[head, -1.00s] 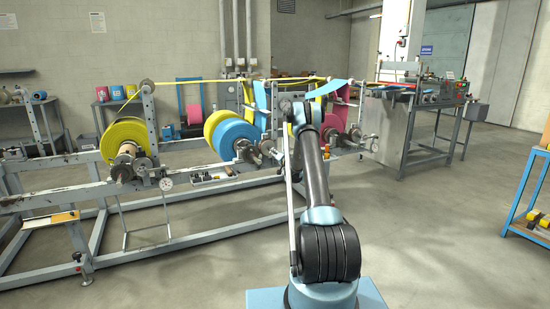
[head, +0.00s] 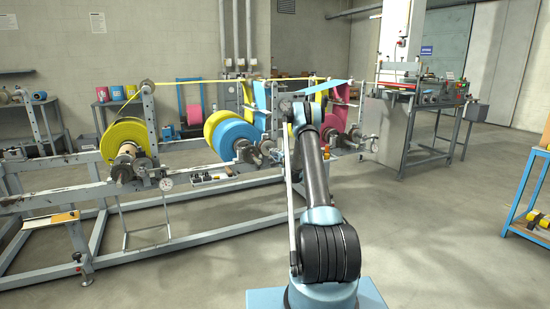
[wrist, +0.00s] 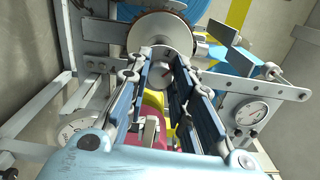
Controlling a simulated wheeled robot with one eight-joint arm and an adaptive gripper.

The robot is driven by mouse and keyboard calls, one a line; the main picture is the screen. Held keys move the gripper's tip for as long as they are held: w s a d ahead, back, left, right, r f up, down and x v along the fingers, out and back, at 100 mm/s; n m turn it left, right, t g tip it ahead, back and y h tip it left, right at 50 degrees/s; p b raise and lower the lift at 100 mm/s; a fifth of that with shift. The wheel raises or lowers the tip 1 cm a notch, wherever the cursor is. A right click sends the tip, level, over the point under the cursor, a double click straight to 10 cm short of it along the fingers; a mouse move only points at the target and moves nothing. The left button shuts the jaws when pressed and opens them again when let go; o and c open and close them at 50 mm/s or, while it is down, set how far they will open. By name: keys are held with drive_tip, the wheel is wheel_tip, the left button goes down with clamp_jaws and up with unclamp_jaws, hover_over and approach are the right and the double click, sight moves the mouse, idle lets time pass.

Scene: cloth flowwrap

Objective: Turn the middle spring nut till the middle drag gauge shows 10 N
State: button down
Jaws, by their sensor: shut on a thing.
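A toothed metal disc (wrist: 161,32) sits behind the nut, with the blue roll (wrist: 203,8) beyond. A round white dial gauge (wrist: 250,112) sits to the right of the fingers; its reading is too small to make out. In the head view the blue roll (head: 236,137) is at the middle station, and my arm hides the gripper.
A second dial (wrist: 80,129) shows lower left in the wrist view. The yellow roll (head: 126,140) with its gauge (head: 166,184) stands left; the pink roll (head: 338,116) and another gauge (head: 374,146) stand right. Frame rails (head: 60,203) run below. The floor in front is clear.

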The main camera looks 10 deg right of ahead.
drive_tip(key=shift+d+f+m, duration=0.1)
drive_tip(key=shift+d+m, duration=0.1)
drive_tip(key=shift+m, duration=1.2)
drive_tip(key=c, duration=1.4)
unclamp_jaws()
drive_tip(key=shift+f, duration=0.1)
drive_tip(key=shift+a, duration=0.1)
drive_tip(key=v, duration=1.2)
drive_tip(key=shift+o, duration=0.2)
